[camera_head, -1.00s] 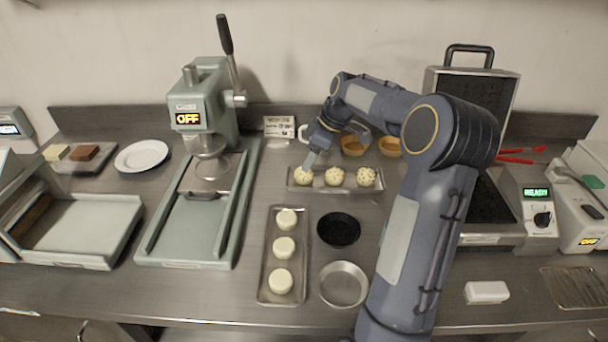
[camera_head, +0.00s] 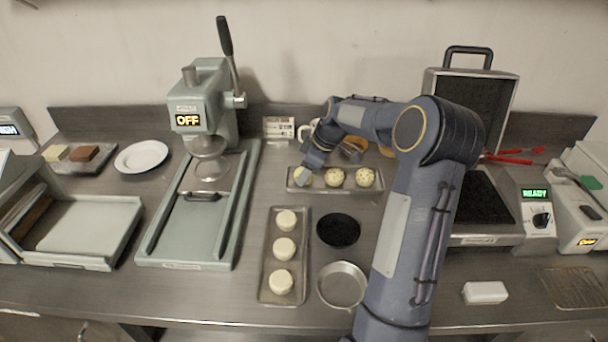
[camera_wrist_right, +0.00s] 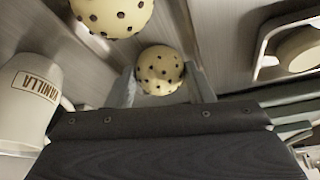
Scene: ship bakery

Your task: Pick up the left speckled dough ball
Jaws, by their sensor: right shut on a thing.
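Three pale, dark-speckled dough balls sit in a row at the shallow metal tray (camera_head: 320,189) in the head view. My right gripper (camera_head: 303,178) is at the left speckled dough ball (camera_head: 308,181) and partly covers it. In the right wrist view that ball (camera_wrist_right: 160,69) is between the two fingers of my right gripper (camera_wrist_right: 163,88), which is shut on it. I cannot tell whether it is clear of the tray. The middle speckled ball (camera_head: 335,177) and the right one (camera_head: 365,177) are uncovered. My left gripper is not in view.
A tray (camera_head: 264,255) with three plain dough pieces, a black pan (camera_head: 338,230) and a silver pan (camera_head: 342,285) lie nearer. A press (camera_head: 205,110) stands left. A cup marked VANILLA (camera_wrist_right: 28,95) is close to the gripper in the wrist view.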

